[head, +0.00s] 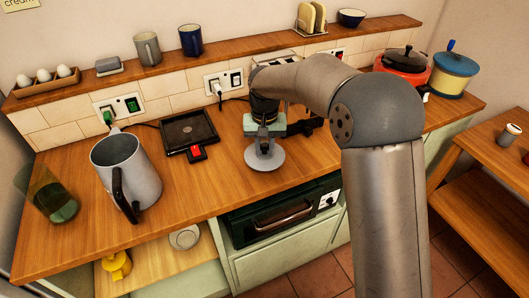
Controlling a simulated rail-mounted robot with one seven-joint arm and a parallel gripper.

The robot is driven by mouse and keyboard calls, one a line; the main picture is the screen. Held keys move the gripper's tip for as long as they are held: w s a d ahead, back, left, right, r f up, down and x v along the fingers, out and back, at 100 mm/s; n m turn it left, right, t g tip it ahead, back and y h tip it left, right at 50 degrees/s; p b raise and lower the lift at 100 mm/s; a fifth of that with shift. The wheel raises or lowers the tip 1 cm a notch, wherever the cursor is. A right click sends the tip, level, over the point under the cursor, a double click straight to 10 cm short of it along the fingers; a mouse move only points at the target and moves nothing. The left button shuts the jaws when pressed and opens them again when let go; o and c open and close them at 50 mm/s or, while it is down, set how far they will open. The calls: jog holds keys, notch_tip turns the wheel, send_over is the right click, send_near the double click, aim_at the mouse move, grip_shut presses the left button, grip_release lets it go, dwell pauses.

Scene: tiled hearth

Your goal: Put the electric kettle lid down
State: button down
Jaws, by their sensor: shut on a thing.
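The electric kettle lid (264,160) is a round grey disc below my gripper (265,141). My gripper points down and is shut on the lid's top. The lid is over the wooden worktop, near its front edge above the oven; I cannot tell whether it touches the wood. The electric kettle (138,172), a grey jug with a black handle, stands upright and lidless on the worktop to the left of my gripper. My fingers hide part of the lid's top.
A black square tray (187,131) with a red switch lies between kettle and gripper. A green-tinted glass jar (48,195) is at far left. A red cooker (402,64) and blue-lidded pot (452,72) are at back right. Worktop between kettle and lid is clear.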

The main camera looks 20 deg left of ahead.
aim_at(265, 153)
jog(key=shift+w+f, duration=0.1)
jog(key=shift+f, duration=1.55)
jog(key=shift+f, duration=0.2)
jog(key=c, duration=1.2)
grip_release()
jog(key=shift+c, duration=0.2)
notch_tip(265, 153, up, 11)
jog(key=shift+f, duration=0.1)
jog(key=shift+r, duration=0.85)
